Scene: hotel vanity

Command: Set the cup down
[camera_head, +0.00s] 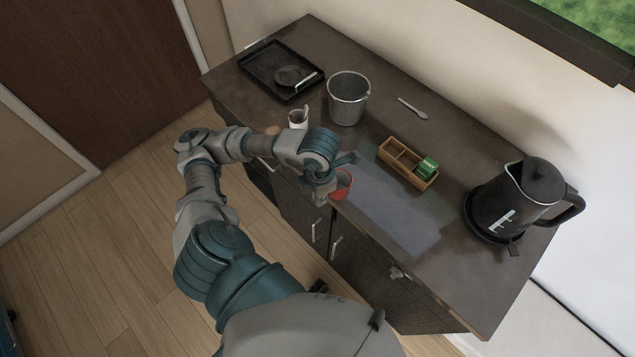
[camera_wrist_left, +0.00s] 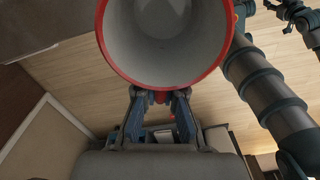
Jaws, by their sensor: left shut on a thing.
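A red cup (camera_head: 342,184) is held by my left gripper (camera_head: 328,184) at the front edge of the dark vanity top (camera_head: 440,255), beside a grey-blue mat (camera_head: 392,208). In the left wrist view the cup (camera_wrist_left: 228,52) shows a red rim and a pale, empty-looking inside. The fingers of my left gripper (camera_wrist_left: 160,100) close on its near side. I cannot tell whether the cup's base touches the vanity. My right gripper is not clearly in view.
A wooden box (camera_head: 398,158) with a green packet (camera_head: 427,167) stands behind the mat. A black kettle (camera_head: 525,195) is at right. A metal bucket (camera_head: 347,97), a white cup (camera_head: 298,118), a black tray (camera_head: 262,70) and a spoon (camera_head: 412,108) are farther back. The mat is mostly clear.

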